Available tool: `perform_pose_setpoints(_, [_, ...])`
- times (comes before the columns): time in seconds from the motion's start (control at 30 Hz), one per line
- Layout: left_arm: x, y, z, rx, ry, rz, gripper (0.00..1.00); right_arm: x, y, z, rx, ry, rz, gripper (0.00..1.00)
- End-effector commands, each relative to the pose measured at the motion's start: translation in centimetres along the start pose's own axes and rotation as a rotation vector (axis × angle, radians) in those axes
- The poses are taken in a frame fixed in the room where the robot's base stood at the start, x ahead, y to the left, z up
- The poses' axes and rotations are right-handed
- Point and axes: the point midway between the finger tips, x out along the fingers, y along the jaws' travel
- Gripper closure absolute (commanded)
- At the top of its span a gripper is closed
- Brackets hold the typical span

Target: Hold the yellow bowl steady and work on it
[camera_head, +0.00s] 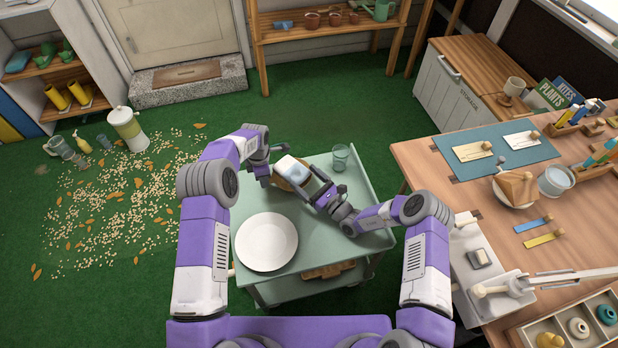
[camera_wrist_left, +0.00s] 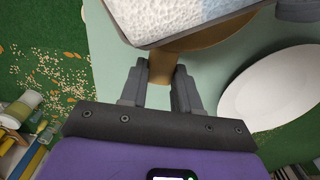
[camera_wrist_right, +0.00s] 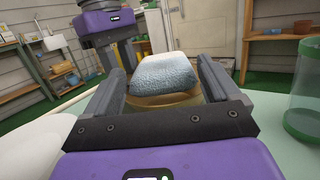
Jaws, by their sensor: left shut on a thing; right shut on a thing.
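The yellow bowl (camera_head: 285,184), ochre-brown in this light, is on the green cart top (camera_head: 328,243) and mostly hidden under a white-and-blue sponge (camera_head: 291,166). My left gripper (camera_head: 271,170) is shut on the bowl's near edge (camera_wrist_left: 160,68) in the left wrist view. My right gripper (camera_head: 312,184) is shut on the sponge, which sits between its fingers in the right wrist view (camera_wrist_right: 164,74). There the bowl (camera_wrist_right: 165,99) shows just below the sponge. Whether the sponge touches the bowl is hard to tell.
A white plate (camera_head: 267,242) lies on the cart near me, and a clear green glass (camera_head: 341,157) stands at its back right. A wooden workbench (camera_head: 432,178) is close on the right. Spilled pellets and leaves (camera_head: 120,210) cover the floor at left.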

Motion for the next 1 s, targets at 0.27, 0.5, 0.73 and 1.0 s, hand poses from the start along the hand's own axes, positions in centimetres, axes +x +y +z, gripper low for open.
perform_pose_setpoints(0.27, [0.0,0.0,0.1,-0.001,-0.003,0.001,1.00,-0.1,1.6,-0.1,0.007,0.005,0.002,0.70])
perform_pose_setpoints(0.5, [-0.1,0.0,0.1,-0.001,-0.003,0.001,1.00,0.0,1.9,0.0,0.003,0.004,0.002,0.70])
perform_pose_setpoints(0.73, [-0.1,0.1,0.0,-0.001,-0.001,0.002,1.00,-0.1,0.5,-0.1,0.000,0.003,-0.001,0.70])
perform_pose_setpoints(1.0, [0.0,0.1,0.0,-0.001,0.000,0.001,1.00,-0.1,-0.4,-0.1,0.001,0.004,-0.002,0.70])
